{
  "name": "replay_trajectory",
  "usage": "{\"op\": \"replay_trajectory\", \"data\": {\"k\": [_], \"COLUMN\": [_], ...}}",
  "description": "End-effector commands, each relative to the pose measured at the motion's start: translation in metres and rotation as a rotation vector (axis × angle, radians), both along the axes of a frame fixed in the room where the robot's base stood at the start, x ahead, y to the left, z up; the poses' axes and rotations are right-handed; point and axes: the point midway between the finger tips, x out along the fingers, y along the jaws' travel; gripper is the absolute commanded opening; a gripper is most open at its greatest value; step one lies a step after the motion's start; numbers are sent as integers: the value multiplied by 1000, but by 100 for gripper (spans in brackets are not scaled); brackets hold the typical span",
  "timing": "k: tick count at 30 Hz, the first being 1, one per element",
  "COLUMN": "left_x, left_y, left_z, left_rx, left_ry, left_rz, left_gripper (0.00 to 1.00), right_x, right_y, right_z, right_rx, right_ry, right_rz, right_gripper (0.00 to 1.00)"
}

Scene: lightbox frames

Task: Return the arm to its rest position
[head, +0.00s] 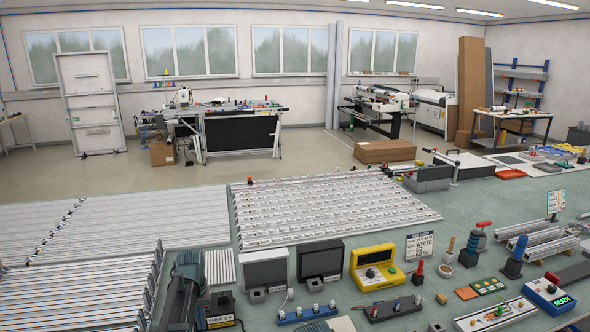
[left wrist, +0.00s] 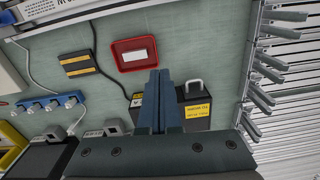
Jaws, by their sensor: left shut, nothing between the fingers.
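My left gripper (head: 187,270) is at the lower left of the head view, its dark arm coming up from the bottom edge between the profile rack and a black box with a yellow label (head: 219,322). In the left wrist view the two dark blue fingers (left wrist: 157,78) are pressed together with nothing between them. The black box (left wrist: 194,112) shows just right of the fingers there, partly hidden by the gripper. My right gripper is in neither view.
A rack of aluminium profiles (head: 75,290) lies left of the arm. Grey-framed boxes (head: 265,270), a yellow device (head: 376,268) and a blue socket strip (head: 307,315) stand to the right. A red tray (left wrist: 134,54) lies beyond the fingertips in the left wrist view.

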Motion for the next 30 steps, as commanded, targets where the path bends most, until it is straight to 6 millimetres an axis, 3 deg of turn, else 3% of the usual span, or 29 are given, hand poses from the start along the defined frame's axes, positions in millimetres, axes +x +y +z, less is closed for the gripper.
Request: {"op": "replay_trajectory", "data": {"k": [8,11,15,18,21,24,30], "left_x": [-50,-79,-140,-182,-210,-226,-232], "left_y": [-72,-106,-160,-189,-206,-215,-219], "left_z": [-12,-18,-30,-36,-40,-42,-42], "left_rx": [18,27,50,64,77,85,88], "left_ry": [14,20,32,37,42,44,45], "left_rz": [-120,-186,-312,-397,-457,-493,-511], "left_gripper": [0,0,0,0,0,0,0], "right_x": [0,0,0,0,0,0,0], "right_y": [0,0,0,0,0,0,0], "right_z": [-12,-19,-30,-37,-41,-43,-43], "right_rx": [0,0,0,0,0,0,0], "right_ry": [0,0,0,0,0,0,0], "right_rz": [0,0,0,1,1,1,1], "right_gripper": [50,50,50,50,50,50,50]}}
